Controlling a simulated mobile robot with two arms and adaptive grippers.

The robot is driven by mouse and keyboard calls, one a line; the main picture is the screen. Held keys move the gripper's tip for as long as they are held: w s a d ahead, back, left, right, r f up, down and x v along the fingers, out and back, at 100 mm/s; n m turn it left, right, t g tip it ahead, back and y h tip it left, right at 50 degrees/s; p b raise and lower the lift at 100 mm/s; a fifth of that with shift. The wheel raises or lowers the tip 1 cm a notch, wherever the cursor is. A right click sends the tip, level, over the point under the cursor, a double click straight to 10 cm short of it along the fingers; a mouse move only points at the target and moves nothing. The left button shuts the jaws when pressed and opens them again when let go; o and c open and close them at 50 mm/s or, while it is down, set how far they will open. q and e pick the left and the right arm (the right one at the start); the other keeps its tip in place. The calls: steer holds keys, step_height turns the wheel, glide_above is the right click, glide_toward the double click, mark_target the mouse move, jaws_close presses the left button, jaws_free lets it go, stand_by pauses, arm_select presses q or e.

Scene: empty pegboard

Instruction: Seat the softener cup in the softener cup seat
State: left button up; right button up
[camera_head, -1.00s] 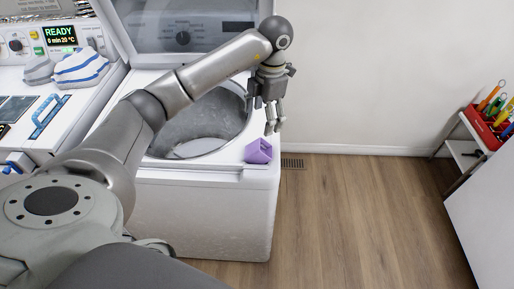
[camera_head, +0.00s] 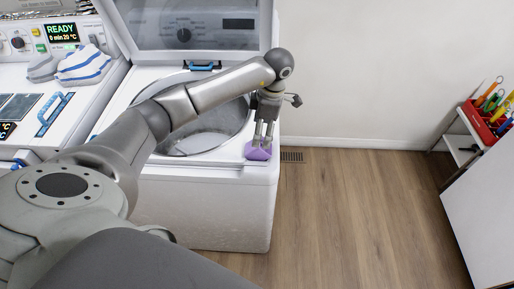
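The purple softener cup (camera_head: 257,153) sits on the front right corner of the white top-loading washer (camera_head: 205,215). My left gripper (camera_head: 263,143) points down over the cup, with its two fingers apart and their tips at the cup's upper part. I cannot tell whether the fingers press on the cup or only stand around it. The fingers hide part of the cup's top. I cannot make out the softener cup seat; my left arm covers part of the washer's opening. My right gripper is not in view.
The washer's lid (camera_head: 190,25) stands open behind the round drum (camera_head: 205,135). At left, a control panel reads READY (camera_head: 61,32), near folded striped cloth (camera_head: 85,65) and a blue handle (camera_head: 54,114). A red tool tray (camera_head: 487,123) stands far right. The floor between is clear.

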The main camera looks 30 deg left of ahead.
mark_target(258, 150)
arm_select(q)
steer(key=f, duration=0.1)
steer(key=f+p, duration=0.1)
steer(key=f, duration=0.1)
steer(key=shift+s+a+f+p, duration=0.15)
steer(key=shift+a+f+p, duration=0.05)
steer(key=shift+a+p, duration=0.1)
steer(key=shift+a+f, duration=0.1)
steer(key=shift+f, duration=0.3)
steer(key=shift+c, duration=0.3)
steer(key=c, duration=1)
steer(key=shift+r, duration=0.15)
